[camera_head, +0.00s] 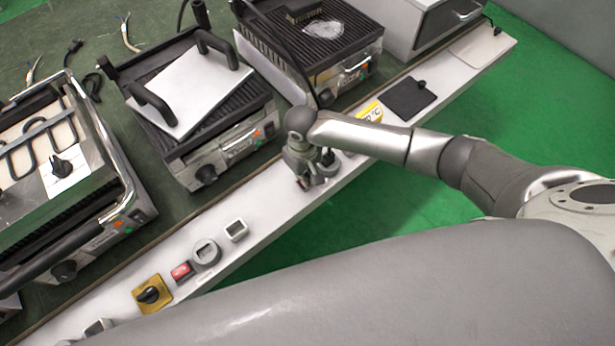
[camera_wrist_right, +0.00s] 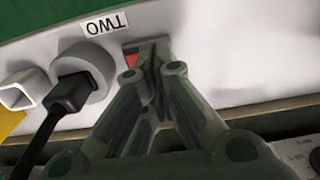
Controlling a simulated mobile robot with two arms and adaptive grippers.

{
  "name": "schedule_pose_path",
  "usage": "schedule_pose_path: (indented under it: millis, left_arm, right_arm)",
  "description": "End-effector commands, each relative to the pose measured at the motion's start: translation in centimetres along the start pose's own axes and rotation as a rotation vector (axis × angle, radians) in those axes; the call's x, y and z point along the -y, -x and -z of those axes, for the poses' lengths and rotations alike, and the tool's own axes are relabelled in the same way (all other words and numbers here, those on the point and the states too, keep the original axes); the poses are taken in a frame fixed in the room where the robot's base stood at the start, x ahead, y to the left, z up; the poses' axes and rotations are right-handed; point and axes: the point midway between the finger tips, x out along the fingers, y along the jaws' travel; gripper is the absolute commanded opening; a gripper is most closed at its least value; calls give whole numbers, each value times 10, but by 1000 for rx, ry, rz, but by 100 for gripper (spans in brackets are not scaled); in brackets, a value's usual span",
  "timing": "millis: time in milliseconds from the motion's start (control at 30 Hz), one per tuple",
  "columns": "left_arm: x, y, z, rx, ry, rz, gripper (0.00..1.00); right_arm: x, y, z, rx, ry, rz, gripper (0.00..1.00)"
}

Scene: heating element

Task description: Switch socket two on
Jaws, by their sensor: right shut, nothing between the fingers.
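Socket two (camera_wrist_right: 82,72) is a round grey socket with a black plug (camera_wrist_right: 72,92) in it, under an upside-down "TWO" label (camera_wrist_right: 105,24). Its red switch (camera_wrist_right: 131,59) sits beside the socket in the right wrist view, partly covered by my fingers. My right gripper (camera_wrist_right: 155,48) is shut and empty, its tips at the switch; I cannot tell whether they touch it. My left gripper is not in view.
The white panel (camera_head: 262,205) also holds another round socket (camera_head: 205,252), a red switch (camera_head: 181,271) and a black knob on a yellow plate (camera_head: 152,294). A contact grill (camera_head: 205,150) stands behind it. Green floor (camera_head: 375,205) lies in front.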

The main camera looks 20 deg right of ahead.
Motion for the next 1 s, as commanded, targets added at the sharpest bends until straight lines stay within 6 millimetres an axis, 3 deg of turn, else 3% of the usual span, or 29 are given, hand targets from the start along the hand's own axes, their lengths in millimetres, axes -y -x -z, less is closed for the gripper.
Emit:
schedule_pose_path:
  millis: [1000]
  left_arm:
    - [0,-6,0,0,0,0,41]
  right_arm:
    - [0,-14,0,0,0,0,0]
